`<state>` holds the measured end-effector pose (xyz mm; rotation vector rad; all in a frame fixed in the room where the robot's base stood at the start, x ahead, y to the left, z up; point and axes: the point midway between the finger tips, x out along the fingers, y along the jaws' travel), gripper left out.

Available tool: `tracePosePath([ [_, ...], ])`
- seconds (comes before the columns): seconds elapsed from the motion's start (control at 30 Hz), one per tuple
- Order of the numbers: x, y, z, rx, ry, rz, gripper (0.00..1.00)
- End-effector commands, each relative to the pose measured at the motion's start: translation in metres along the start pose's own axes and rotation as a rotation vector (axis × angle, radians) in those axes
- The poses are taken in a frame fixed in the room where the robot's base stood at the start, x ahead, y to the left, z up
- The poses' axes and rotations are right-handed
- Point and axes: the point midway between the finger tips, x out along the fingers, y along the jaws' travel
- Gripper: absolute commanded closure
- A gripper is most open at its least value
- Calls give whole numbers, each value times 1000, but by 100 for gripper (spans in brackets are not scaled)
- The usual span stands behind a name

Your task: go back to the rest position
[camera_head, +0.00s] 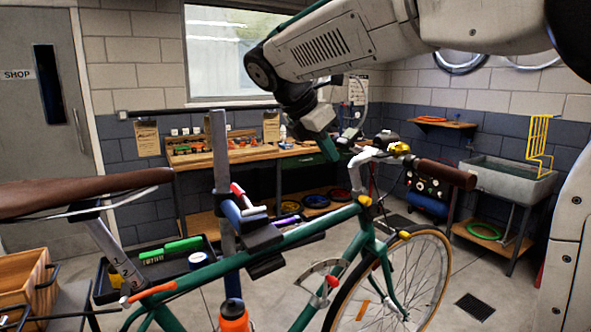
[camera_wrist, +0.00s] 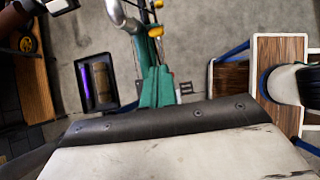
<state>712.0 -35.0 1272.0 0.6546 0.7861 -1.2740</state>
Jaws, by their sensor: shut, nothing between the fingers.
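My gripper (camera_head: 328,150) hangs from my arm at the upper middle of the head view, pointing down, just left of the handlebar stem of the green bike (camera_head: 205,273). In the wrist view my gripper's green fingers (camera_wrist: 158,72) lie together, with nothing between them. The gap between my gripper and the handlebar is hard to judge. The bike is held upright by a clamp on a grey repair stand post (camera_head: 219,150).
A workbench (camera_head: 240,157) with tools stands along the back wall. A grey sink (camera_head: 508,182) with a yellow rack is at the right. Floor is clear at the lower right.

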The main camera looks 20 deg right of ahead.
Motion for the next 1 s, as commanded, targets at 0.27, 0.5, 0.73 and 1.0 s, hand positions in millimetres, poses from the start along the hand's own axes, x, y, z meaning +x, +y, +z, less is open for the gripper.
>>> tracePosePath([
  [0.27, 3, 1, -7, 162, 23, 5, 100],
  [0.5, 42, -56, -60, 651, 185, -95, 100],
  [0.73, 76, -167, -105, 1254, 356, -297, 100],
  [1.0, 105, -265, -151, 1668, 486, -477, 100],
])
